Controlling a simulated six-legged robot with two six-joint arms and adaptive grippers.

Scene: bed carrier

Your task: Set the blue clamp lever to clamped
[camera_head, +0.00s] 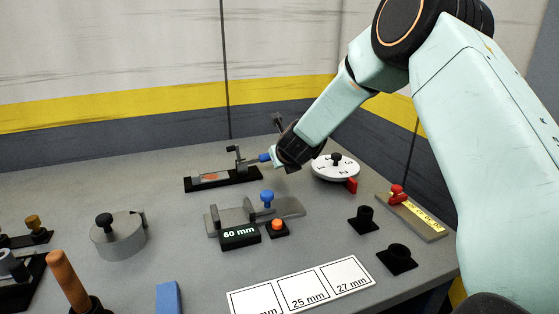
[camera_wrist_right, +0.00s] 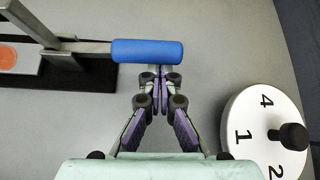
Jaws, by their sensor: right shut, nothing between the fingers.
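The toggle clamp with its blue lever handle stands on a black base (camera_head: 240,180) at the back middle of the table in the head view. The blue handle (camera_head: 264,157) lies about level and points right, towards my right gripper (camera_head: 278,160). In the right wrist view the blue handle (camera_wrist_right: 148,51) lies crosswise just ahead of the fingertips. My right gripper (camera_wrist_right: 160,76) is shut and empty, its tips close to the handle's right part. Whether they touch it, I cannot tell. An orange disc (camera_head: 211,177) sits on the clamp's plate. My left gripper is not in view.
A white numbered dial (camera_head: 335,170) with a black knob stands right of the clamp. A grey fixture with a blue knob (camera_head: 267,198) and a 60 mm display (camera_head: 240,234) stand in front. A red slider (camera_head: 397,191) is at the right edge. The wall is behind.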

